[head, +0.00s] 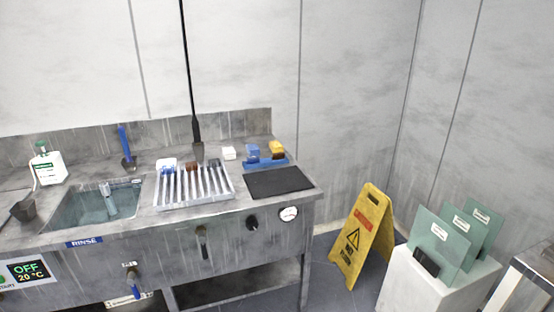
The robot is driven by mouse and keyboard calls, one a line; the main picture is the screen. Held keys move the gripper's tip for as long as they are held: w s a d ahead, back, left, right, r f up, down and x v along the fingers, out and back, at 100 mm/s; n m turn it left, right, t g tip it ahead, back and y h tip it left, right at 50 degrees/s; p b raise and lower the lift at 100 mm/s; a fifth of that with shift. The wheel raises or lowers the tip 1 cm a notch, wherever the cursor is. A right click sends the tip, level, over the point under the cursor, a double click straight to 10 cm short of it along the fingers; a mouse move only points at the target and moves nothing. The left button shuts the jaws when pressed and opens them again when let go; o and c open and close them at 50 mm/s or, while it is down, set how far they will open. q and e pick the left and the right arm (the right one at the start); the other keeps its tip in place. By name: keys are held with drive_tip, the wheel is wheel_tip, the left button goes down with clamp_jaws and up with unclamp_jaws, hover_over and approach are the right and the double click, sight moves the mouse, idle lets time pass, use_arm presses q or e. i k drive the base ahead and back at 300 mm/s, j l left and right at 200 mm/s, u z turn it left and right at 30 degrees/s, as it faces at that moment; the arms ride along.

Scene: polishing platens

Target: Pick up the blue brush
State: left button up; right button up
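Two things could be the blue brush, and I cannot tell for certain which. A small blue block-like item (253,152) sits on a blue tray (275,163) near the back right of the steel counter, beside a yellow-and-brown one (277,150). A tool with an upright blue handle (124,138) and a dark, wide lower end stands at the back of the counter, behind the sink. Neither gripper is in view, and nothing is seen touching either item.
A ribbed rack (193,199), a black mat (278,181) and a water-filled sink (70,209) occupy the steel counter (165,229). A thin black pole (189,85) rises behind the rack. A yellow floor sign (361,238) and a white plinth with greenish panels (403,281) stand right.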

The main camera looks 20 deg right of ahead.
sight(121, 130)
drive_tip(key=i+j+z, duration=0.25)
drive_tip(key=j, duration=0.25)
drive_tip(key=j+z, duration=0.25)
drive_tip(key=j, duration=0.2)
drive_tip(key=i+j+z, duration=0.2)
drive_tip(key=j, duration=0.35)
drive_tip(key=k, duration=0.05)
